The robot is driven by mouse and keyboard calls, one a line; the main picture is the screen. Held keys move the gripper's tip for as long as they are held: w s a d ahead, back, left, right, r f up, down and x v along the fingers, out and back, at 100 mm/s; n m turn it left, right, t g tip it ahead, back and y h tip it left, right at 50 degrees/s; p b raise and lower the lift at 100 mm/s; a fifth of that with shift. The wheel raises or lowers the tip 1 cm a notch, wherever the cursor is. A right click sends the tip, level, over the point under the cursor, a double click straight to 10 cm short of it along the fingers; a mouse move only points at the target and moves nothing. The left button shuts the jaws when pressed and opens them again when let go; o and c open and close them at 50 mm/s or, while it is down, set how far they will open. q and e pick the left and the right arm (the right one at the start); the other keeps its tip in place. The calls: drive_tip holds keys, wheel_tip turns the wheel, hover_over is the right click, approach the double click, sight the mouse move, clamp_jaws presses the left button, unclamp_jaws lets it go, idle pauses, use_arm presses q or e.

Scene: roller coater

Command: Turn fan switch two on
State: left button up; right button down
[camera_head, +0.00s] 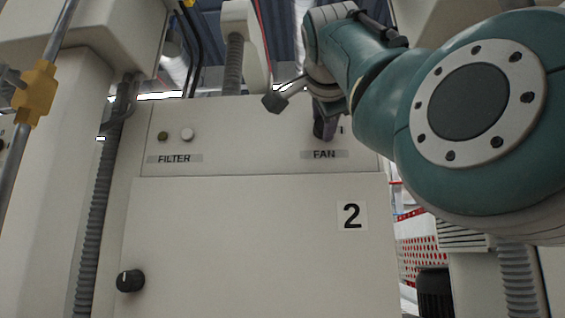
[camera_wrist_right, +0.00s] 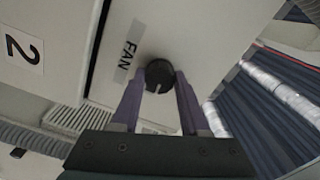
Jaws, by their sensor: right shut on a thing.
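The fan switch is a round black knob (camera_wrist_right: 159,73) with a white pointer mark, set on the cream panel beside the FAN label (camera_wrist_right: 127,60). In the head view the FAN label (camera_head: 324,154) sits at the upper right of the panel marked 2 (camera_head: 352,216). My right gripper (camera_head: 323,128) is above that label and hides most of the knob there. In the right wrist view the fingers of my right gripper (camera_wrist_right: 160,80) are shut on the knob, one on each side. The pointer mark faces toward the gripper's palm. My left gripper is not in view.
A FILTER label (camera_head: 174,158) with a dark button and a white button (camera_head: 187,134) is left of the fan switch. A black knob (camera_head: 131,280) is low on the panel door. A ribbed grey conduit (camera_head: 93,230) runs down the left side.

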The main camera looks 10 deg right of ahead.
drive_tip(key=shift+m, duration=0.7)
drive_tip(key=shift+c, duration=2.1)
unclamp_jaws()
